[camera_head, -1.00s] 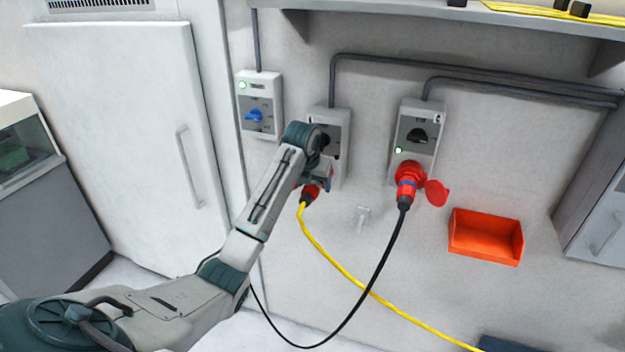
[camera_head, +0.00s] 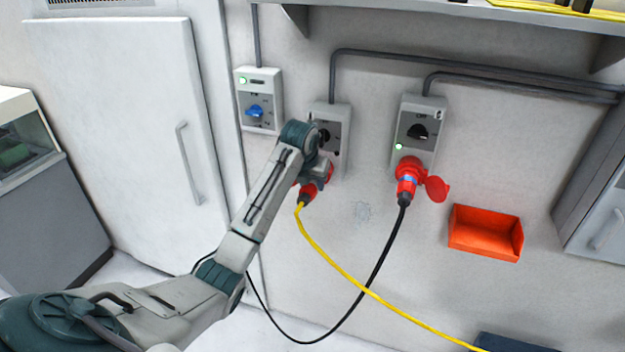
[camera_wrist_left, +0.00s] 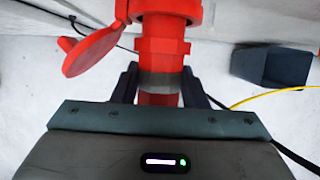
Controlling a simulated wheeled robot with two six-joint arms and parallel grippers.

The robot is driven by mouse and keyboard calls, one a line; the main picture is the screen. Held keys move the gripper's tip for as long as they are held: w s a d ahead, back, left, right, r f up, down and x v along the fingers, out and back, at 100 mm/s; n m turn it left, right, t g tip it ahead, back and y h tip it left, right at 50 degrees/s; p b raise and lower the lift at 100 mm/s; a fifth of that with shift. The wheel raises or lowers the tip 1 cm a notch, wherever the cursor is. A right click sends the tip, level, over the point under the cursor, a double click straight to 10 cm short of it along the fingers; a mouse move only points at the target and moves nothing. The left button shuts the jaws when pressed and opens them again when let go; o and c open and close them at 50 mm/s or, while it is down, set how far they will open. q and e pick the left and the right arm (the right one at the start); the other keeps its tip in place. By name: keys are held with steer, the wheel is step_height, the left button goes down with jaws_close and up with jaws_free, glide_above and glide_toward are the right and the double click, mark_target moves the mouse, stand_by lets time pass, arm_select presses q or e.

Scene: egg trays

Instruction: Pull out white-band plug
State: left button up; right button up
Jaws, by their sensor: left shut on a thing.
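The white-band plug (camera_head: 308,192) is red, with a yellow cable hanging from it at the middle wall box. In the left wrist view its pale band (camera_wrist_left: 160,82) sits between the two fingers. My left gripper (camera_head: 319,176) is shut on this plug, its fingers (camera_wrist_left: 160,90) on either side of the body. Above the band the plug meets the red socket (camera_wrist_left: 165,12), whose open lid (camera_wrist_left: 90,52) hangs to the left. How deep the plug sits cannot be told. My arm partly hides the middle box (camera_head: 333,120). My right gripper is not in view.
A red plug with a blue band (camera_head: 408,181) and black cable sits in the right box (camera_head: 419,125). A box with a blue switch (camera_head: 258,100) is at left. An orange bin (camera_head: 486,233) is on the wall at right. The yellow cable (camera_head: 350,280) crosses the black one.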

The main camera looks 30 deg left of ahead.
mark_target(307, 189)
arm_select(q)
steer(key=shift+s+d, duration=0.1)
steer(key=shift+s, duration=0.2)
steer(key=shift+s, duration=0.2)
steer(key=shift+s+d, duration=0.2)
steer(key=shift+s, duration=0.55)
steer(key=shift+s+d, duration=0.1)
steer(key=shift+s, duration=0.3)
steer(key=shift+s+d+r, duration=0.1)
steer(key=shift+s+d, duration=0.15)
steer(key=shift+s, duration=0.7)
steer(key=shift+s+d+f, duration=0.1)
steer(key=shift+s+d, duration=0.1)
steer(key=shift+s, duration=0.75)
steer(key=shift+s+d+r, duration=0.1)
steer(key=shift+s+d, duration=0.15)
steer(key=shift+s, duration=0.7)
